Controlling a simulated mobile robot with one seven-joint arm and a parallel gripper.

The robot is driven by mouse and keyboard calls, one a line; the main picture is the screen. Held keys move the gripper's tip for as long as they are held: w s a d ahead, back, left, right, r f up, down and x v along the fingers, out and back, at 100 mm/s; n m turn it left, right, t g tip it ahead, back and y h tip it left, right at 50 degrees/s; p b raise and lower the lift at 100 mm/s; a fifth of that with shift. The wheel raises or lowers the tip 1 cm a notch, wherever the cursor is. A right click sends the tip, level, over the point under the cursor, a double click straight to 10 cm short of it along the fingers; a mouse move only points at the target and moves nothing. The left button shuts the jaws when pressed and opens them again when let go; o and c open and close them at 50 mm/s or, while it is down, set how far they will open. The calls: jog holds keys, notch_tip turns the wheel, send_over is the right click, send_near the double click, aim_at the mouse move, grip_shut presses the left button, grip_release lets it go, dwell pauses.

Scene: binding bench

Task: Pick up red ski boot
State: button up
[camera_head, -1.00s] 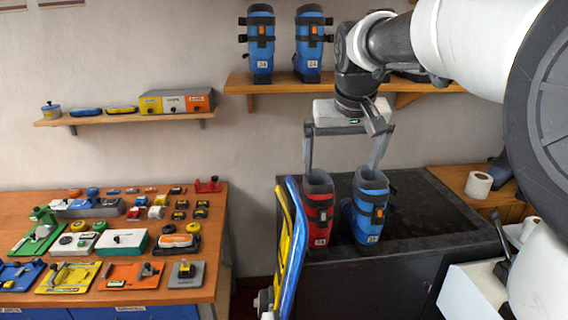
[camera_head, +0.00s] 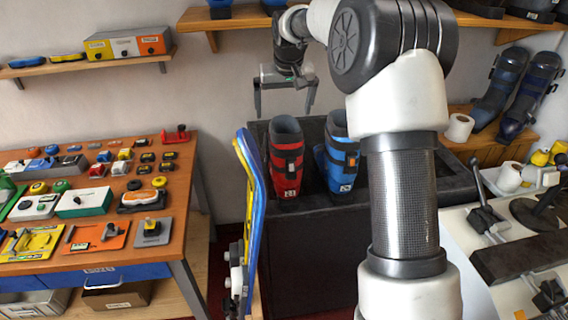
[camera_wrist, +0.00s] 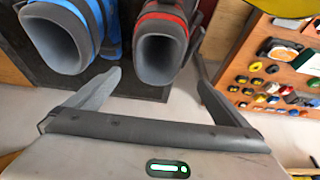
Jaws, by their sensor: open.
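The red ski boot (camera_head: 285,182) stands upright on the black bench top, its dark grey cuff opening facing up. A blue ski boot (camera_head: 340,165) stands close on its right. My gripper (camera_head: 284,112) is open and empty above the red boot, one finger to each side of its cuff in the head view. In the wrist view my open gripper (camera_wrist: 158,82) has the red boot's cuff (camera_wrist: 160,52) between and ahead of its fingertips, with no visible contact. The blue boot (camera_wrist: 65,35) is beside the left finger there. The red boot's sole is hidden in the wrist view.
Yellow and blue skis or boards (camera_head: 252,210) lean left of the black bench (camera_head: 310,250), close to the red boot. An orange-topped table (camera_head: 185,205) with many small tools is at the left. Wall shelves (camera_head: 240,20) are behind. Paper rolls (camera_head: 459,127) stand to the right.

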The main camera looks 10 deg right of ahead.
aim_at(284, 126)
jog(key=shift+d+p+x, duration=0.15)
jog(key=shift+p+x, duration=0.15)
jog(key=shift+x, duration=1.85)
jog(key=shift+d+p+x, duration=0.15)
jog(key=shift+p+x, duration=0.1)
jog(key=shift+x, duration=1.9)
jog(key=shift+s, duration=0.15)
jog(key=c, duration=1.2)
jog(key=shift+r, duration=0.1)
jog(key=shift+c, duration=1.3)
jog(key=shift+r, duration=0.15)
